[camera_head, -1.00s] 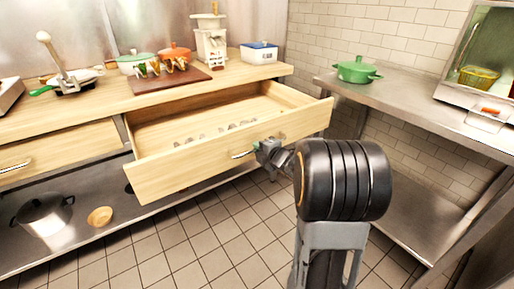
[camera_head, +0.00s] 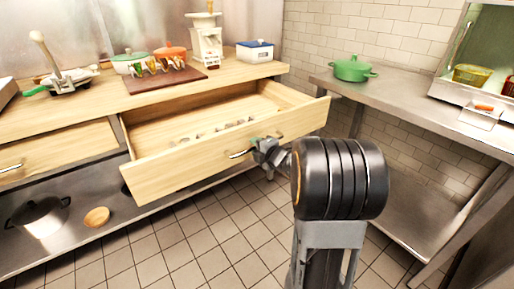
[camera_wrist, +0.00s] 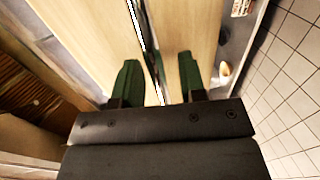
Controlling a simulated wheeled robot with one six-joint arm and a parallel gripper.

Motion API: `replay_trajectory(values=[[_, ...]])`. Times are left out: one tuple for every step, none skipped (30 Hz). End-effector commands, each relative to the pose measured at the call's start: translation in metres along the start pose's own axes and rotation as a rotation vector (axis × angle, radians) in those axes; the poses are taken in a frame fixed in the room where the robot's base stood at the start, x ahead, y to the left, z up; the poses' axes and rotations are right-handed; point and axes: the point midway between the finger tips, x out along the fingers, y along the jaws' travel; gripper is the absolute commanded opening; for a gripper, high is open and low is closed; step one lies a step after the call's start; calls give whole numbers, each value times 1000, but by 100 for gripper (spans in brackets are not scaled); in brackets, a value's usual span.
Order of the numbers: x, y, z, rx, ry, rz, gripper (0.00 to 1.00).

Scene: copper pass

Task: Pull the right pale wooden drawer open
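The right pale wooden drawer (camera_head: 205,165) stands pulled far out from under the counter in the head view, with several small items inside. Its metal bar handle (camera_head: 238,154) runs across the front, its middle hidden by my gripper (camera_head: 266,151). In the wrist view the two green fingers of my gripper (camera_wrist: 158,78) are spread well apart. The handle (camera_wrist: 138,25) runs down towards the gap between them, nearer the left finger. The fingers look open around the handle rather than clamped on it. The pale drawer front (camera_wrist: 85,35) fills the background.
A second pale drawer (camera_head: 60,150) to the left is closed. The wooden counter (camera_head: 100,92) holds pots, a board and a white machine. A steel table (camera_head: 420,100) with a green pot (camera_head: 352,69) stands at right. A dark pot (camera_head: 38,217) sits on the lower shelf. Tiled floor is clear.

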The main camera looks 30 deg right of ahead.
Motion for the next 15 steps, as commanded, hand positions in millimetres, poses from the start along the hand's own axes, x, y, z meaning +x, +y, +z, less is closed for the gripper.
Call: replay_trajectory(values=[[-2,1,0,0,-1,0,38],[-4,1,1,0,-2,0,38],[-8,2,1,0,-2,1,38],[-12,2,1,0,-3,1,38],[-16,2,1,0,-3,1,38],[-23,3,1,0,-3,1,38],[-29,3,1,0,-4,1,38],[-35,3,1,0,-5,1,38],[-44,3,2,0,-5,2,38],[-50,3,1,0,-5,1,38],[-57,3,1,1,-6,1,38],[-65,3,1,1,-5,1,38],[-71,3,2,1,-6,1,38],[-77,3,1,1,-6,1,38],[-85,3,1,1,-5,1,38]])
